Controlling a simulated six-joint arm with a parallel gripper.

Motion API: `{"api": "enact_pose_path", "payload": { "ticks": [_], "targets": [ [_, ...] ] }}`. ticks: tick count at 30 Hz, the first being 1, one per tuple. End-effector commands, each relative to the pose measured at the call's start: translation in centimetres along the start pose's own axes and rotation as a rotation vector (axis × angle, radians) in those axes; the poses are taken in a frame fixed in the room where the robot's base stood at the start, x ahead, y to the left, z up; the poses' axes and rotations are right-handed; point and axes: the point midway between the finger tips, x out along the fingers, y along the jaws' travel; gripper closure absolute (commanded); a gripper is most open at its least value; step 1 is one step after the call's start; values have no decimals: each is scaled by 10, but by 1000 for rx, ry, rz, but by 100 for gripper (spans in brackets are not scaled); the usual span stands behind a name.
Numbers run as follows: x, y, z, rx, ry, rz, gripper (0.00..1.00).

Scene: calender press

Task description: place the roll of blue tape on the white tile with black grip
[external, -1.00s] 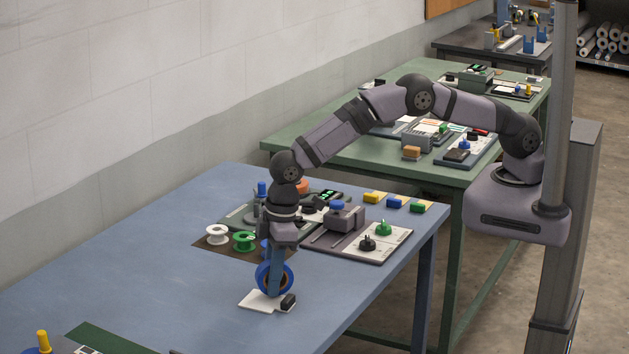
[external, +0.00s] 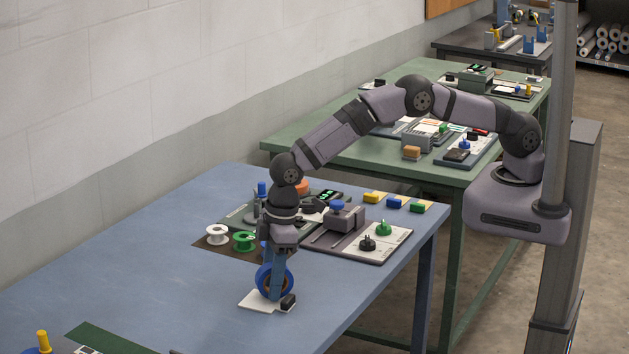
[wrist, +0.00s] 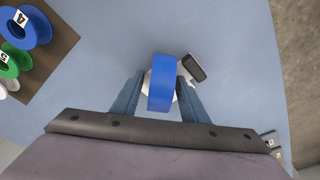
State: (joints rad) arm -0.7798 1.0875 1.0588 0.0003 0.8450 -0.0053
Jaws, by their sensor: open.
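The roll of blue tape (external: 262,281) stands upright on its edge on the white tile (external: 252,304). The tile's black grip (external: 288,301) is just right of the roll. In the wrist view, the blue tape (wrist: 160,88) is seen from above between my fingers, with the black grip (wrist: 194,68) at its upper right. My gripper (external: 276,295) points down around the roll, low over the tile. Its fingers (wrist: 160,85) are open, one on each side of the roll, with a small gap visible at the left. The roll hides most of the tile in the wrist view.
White and green spools (external: 243,240) stand on a brown mat behind my gripper, with a blue one partly hidden. A grey press (external: 340,218) and a board with green and black knobs (external: 375,240) are at the back right.

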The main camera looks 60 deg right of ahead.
Motion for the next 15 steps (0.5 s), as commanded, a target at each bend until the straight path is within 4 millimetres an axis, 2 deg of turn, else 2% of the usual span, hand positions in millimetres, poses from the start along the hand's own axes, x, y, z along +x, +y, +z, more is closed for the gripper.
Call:
{"api": "enact_pose_path", "payload": {
  "ticks": [8, 15],
  "targets": [
    [-30, 0, 0, 0, 3, 0, 60],
    [-75, 0, -1, 0, 4, 0, 60]
  ]
}}
